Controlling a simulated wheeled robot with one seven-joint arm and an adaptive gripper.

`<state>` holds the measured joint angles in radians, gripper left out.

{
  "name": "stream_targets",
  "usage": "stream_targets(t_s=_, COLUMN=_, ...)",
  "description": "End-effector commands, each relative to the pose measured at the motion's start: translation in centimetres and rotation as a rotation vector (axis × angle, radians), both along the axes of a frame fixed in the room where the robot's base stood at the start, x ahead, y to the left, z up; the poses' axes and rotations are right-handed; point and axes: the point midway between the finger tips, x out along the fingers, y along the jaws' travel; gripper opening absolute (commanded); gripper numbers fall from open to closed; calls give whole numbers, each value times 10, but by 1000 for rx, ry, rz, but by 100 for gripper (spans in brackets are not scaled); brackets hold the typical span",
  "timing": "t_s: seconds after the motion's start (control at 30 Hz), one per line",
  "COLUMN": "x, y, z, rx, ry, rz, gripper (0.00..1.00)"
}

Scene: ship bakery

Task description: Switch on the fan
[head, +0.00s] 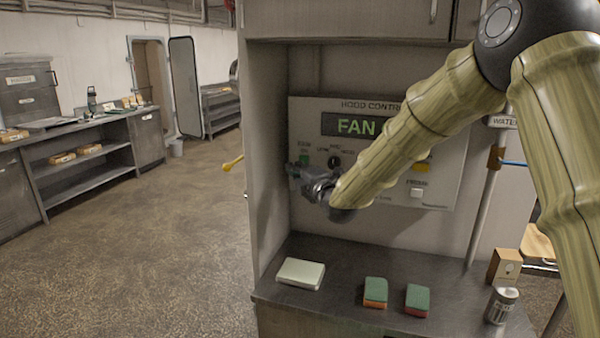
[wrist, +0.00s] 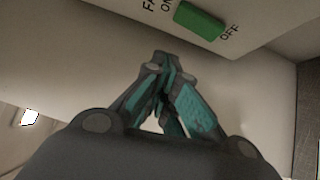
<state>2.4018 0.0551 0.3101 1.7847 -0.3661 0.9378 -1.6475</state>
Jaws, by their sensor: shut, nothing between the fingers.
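The hood control panel (head: 452,185) is mounted in the recess, with a dark display (head: 335,124) showing "FAN" in green; the rest of its text is hidden behind my arm. The green fan switch (head: 304,159) is at the panel's left side. In the wrist view the green switch (wrist: 199,21) lies between the labels ON and OFF. My gripper (head: 292,170) is shut and empty, just below and left of the switch. In the wrist view my gripper (wrist: 163,62) has its fingertips below the switch, with a visible gap; I cannot tell the depth between them.
A dark knob (head: 334,162), a yellow button (head: 422,167) and a white button (head: 416,193) are on the panel. Below, the counter (head: 335,265) holds a pale block (head: 300,273), two sponges (head: 376,292) and a can (head: 501,305). A side wall (head: 263,150) stands close left of my gripper.

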Motion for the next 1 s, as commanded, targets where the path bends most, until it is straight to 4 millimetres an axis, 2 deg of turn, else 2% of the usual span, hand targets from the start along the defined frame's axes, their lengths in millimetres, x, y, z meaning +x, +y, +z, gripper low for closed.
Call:
stream_targets(t_s=0.3, x=-38, y=-24, z=2, rx=-1, ry=-1, rz=-4, gripper=0)
stream_targets(t_s=0.6, x=-68, y=-38, z=6, rx=-1, ry=0, rz=-3, gripper=0)
stream_targets(t_s=1.0, x=-77, y=-43, z=8, rx=1, ry=0, rz=-3, gripper=0)
